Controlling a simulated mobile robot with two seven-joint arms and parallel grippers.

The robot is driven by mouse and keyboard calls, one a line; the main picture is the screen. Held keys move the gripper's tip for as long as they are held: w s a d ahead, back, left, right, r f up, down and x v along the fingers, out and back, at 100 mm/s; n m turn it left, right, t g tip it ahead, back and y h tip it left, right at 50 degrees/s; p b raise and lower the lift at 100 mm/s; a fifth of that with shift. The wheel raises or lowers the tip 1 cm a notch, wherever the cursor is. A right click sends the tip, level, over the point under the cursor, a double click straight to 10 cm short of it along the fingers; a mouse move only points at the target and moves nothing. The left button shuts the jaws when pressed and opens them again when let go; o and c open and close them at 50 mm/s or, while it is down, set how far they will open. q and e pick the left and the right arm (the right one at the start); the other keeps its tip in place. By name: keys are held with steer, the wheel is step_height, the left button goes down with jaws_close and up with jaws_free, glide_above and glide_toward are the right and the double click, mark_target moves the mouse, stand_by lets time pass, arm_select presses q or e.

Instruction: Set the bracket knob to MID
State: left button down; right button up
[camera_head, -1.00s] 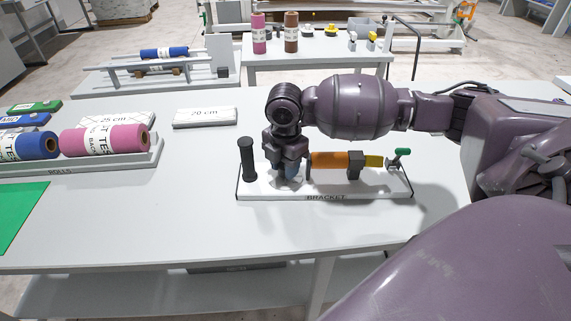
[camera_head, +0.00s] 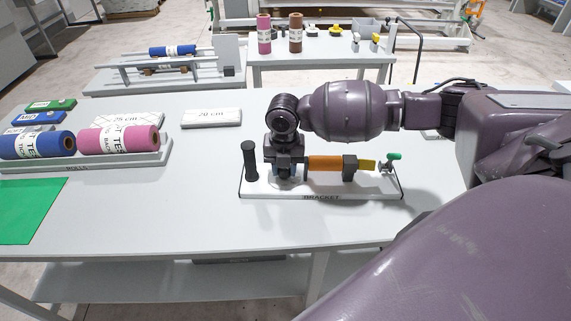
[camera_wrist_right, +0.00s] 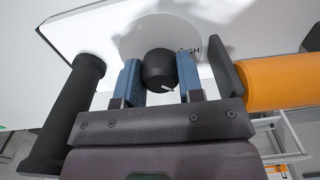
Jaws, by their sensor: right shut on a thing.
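The bracket (camera_head: 258,193) is a white base plate on the table. Its round black knob (camera_wrist_right: 159,66) has a white pointer mark, which points down and slightly right in the right wrist view. The letters "IGH" (camera_wrist_right: 189,51) show right of the knob on a pale round dial (camera_wrist_right: 130,45); its other labels are hidden or out of frame. My right gripper (camera_head: 284,174) points down over the bracket, its blue fingers on either side of the knob, shut on it. The gripper hides the knob in the head view. My left gripper is not in view.
A black upright handle (camera_head: 250,161) stands left of the gripper on the bracket. An orange cylinder (camera_head: 324,163) and a green-topped lever (camera_head: 393,156) are to its right. Fabric rolls lie in a rack (camera_head: 110,159) at the left. The table front is clear.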

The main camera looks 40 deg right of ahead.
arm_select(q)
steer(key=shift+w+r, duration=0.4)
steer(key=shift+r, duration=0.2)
arm_select(e)
steer(key=shift+n, duration=0.5)
steer(key=o, duration=0.9)
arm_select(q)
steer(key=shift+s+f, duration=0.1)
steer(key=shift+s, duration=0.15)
arm_select(e)
steer(key=shift+r, duration=0.5)
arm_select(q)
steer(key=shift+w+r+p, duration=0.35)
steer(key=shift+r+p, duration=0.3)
arm_select(e)
step_height(320, 180, up, 10)
steer(key=shift+f, duration=0.1)
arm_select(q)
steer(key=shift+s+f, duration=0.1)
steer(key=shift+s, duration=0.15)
